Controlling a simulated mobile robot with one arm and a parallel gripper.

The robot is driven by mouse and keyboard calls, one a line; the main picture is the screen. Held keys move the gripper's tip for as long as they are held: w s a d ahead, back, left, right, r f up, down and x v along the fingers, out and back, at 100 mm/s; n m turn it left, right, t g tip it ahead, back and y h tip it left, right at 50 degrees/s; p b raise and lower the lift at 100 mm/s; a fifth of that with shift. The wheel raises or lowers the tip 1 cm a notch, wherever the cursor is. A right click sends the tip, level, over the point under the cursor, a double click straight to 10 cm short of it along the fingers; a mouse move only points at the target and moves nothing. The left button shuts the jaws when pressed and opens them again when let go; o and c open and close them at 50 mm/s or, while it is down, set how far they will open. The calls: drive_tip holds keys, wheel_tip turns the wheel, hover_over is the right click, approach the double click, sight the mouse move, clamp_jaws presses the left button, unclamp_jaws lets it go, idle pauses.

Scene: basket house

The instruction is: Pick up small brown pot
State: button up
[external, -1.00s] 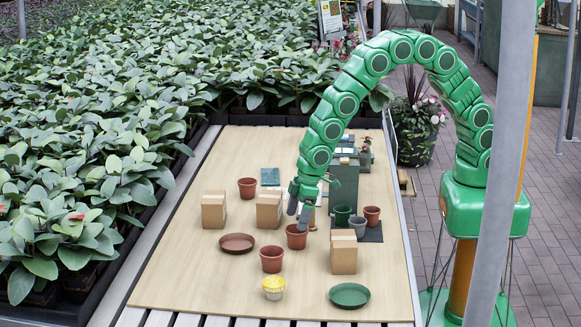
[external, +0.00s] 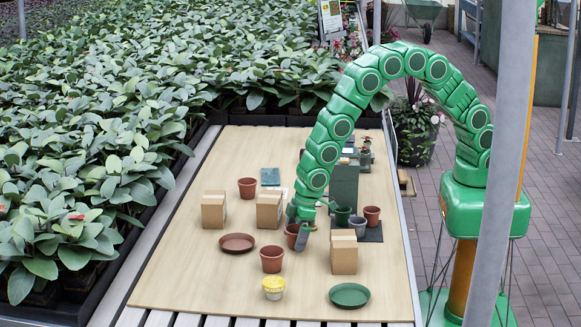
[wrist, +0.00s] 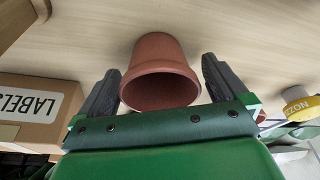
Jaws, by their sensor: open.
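A small brown pot (external: 291,233) stands on the wooden table top, partly hidden by my gripper (external: 301,237) in the external view. In the wrist view the same brown pot (wrist: 160,52) sits between the two dark fingers of my gripper (wrist: 160,75), its dark opening facing the palm. The fingers are spread, one on each side, with a gap to the pot's wall on both sides. Similar brown pots stand in front of it (external: 272,259), at the back left (external: 247,186) and to the right (external: 372,215).
Cardboard boxes stand at left (external: 268,210) and right front (external: 343,255). Green (external: 343,214) and grey (external: 357,224) pots stand on a dark mat. The left front table is clear.

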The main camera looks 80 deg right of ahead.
drive_tip(key=shift+c, duration=0.3)
drive_tip(key=c, duration=0.9)
drive_tip(key=shift+c, duration=0.2)
drive_tip(key=shift+r, duration=0.55)
wheel_tip(320, 180, up, 2)
drive_tip(key=shift+r, duration=0.15)
drive_tip(key=s+d+r, duration=0.2)
drive_tip(key=s+r, duration=0.2)
drive_tip(key=s, duration=0.2)
drive_tip(key=s+d+r, duration=0.3)
drive_tip(key=s+r, duration=0.2)
drive_tip(key=s, duration=0.2)
drive_tip(key=shift+d+r, duration=0.3)
